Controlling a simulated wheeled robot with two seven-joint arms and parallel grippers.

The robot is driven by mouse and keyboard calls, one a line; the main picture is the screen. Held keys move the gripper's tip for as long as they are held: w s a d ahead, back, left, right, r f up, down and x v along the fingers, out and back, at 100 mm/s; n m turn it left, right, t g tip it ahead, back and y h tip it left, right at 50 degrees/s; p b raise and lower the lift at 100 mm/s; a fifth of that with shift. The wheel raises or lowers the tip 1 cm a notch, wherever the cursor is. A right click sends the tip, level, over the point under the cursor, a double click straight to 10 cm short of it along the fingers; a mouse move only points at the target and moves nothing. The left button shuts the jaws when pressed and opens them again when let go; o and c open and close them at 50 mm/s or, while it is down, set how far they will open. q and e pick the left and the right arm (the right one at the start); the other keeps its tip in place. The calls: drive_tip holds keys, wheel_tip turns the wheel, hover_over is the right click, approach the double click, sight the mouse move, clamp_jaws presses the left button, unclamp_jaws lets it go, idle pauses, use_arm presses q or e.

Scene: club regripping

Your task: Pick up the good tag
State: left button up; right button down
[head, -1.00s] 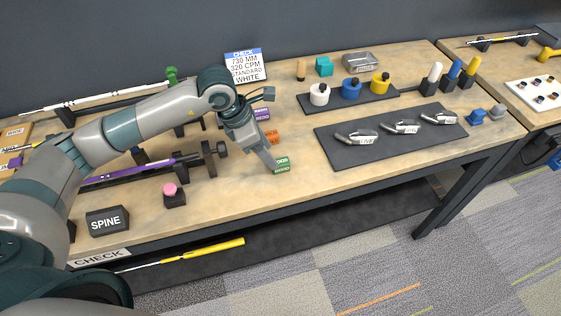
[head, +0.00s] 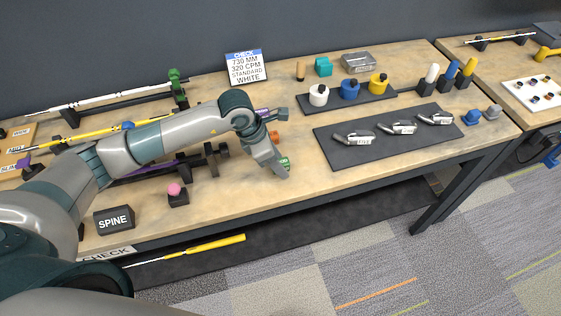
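The good tag is a small green block (head: 285,161) with pale lettering, near the front middle of the table. My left gripper (head: 282,170) points down at it from the upper left. A finger covers part of the tag's left and lower side. Whether the fingers are apart or closed on the tag cannot be made out at this size. The tag looks at table level or very near it. My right gripper is out of view.
An orange tag (head: 274,138) and a purple tag (head: 262,113) stand behind, close to my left wrist. A dark mat (head: 340,150) with several club heads lies to the right.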

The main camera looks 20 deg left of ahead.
sight(287, 163)
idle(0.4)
use_arm(q)
drive_tip(key=c, duration=1.1)
drive_tip(key=shift+c, duration=0.2)
drive_tip(key=shift+r, duration=0.1)
drive_tip(key=shift+r+b, duration=0.45)
drive_tip(key=shift+b, duration=0.05)
drive_tip(key=r, duration=0.1)
drive_tip(key=r+b, duration=0.2)
drive_tip(key=shift+s+d+r, duration=0.1)
drive_tip(key=shift+s+d, duration=0.2)
drive_tip(key=shift+d, duration=0.1)
drive_tip(key=s+d+r+b, duration=0.4)
drive_tip(key=s+d+r, duration=0.2)
drive_tip(key=s+d, duration=0.1)
drive_tip(key=shift+d+r, duration=0.35)
drive_tip(key=shift+d, duration=0.1)
drive_tip(key=shift+s, duration=0.1)
